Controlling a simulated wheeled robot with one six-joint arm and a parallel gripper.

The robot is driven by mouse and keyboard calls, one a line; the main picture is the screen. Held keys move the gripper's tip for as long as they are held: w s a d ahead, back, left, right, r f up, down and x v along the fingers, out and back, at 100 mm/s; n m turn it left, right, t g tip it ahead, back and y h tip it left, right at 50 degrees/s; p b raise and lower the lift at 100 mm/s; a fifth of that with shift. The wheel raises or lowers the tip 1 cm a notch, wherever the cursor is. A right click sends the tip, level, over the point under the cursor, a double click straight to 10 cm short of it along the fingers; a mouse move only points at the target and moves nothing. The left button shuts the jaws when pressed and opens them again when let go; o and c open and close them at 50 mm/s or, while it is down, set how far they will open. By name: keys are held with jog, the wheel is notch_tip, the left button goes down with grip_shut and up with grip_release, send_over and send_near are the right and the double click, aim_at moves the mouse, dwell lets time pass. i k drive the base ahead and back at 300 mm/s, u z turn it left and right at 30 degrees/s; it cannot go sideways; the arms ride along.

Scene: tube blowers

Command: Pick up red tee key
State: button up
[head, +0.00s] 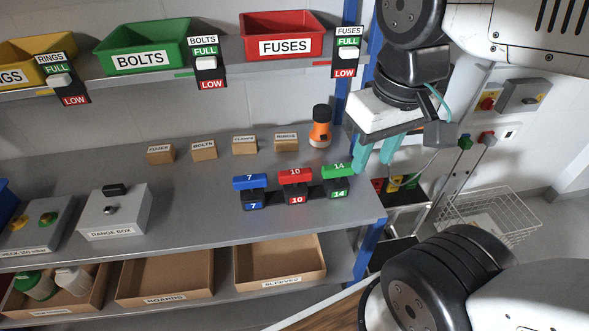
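The red tee key (295,176) has a red crossbar marked 10 and stands upright in a black holder with a red 10 label. It is between the blue tee key marked 7 (250,182) and the green tee key marked 14 (338,171), near the bench's right front. My gripper (374,164) has two teal fingers pointing down with a gap between them. It is open and empty, right of the green key in the picture and apart from all the keys. The lower part of the red key is hidden in its holder.
An orange and black bottle-like object (320,128) stands behind the keys. Small cardboard blocks (245,145) line the bench's back. A grey range box (114,213) is at left. A blue post (367,240) edges the right side.

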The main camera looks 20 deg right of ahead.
aim_at(294, 175)
jog(key=u, duration=0.8)
jog(key=k, duration=1.1)
jog(key=u, duration=0.4)
jog(key=i, duration=0.55)
jog(key=z, duration=0.05)
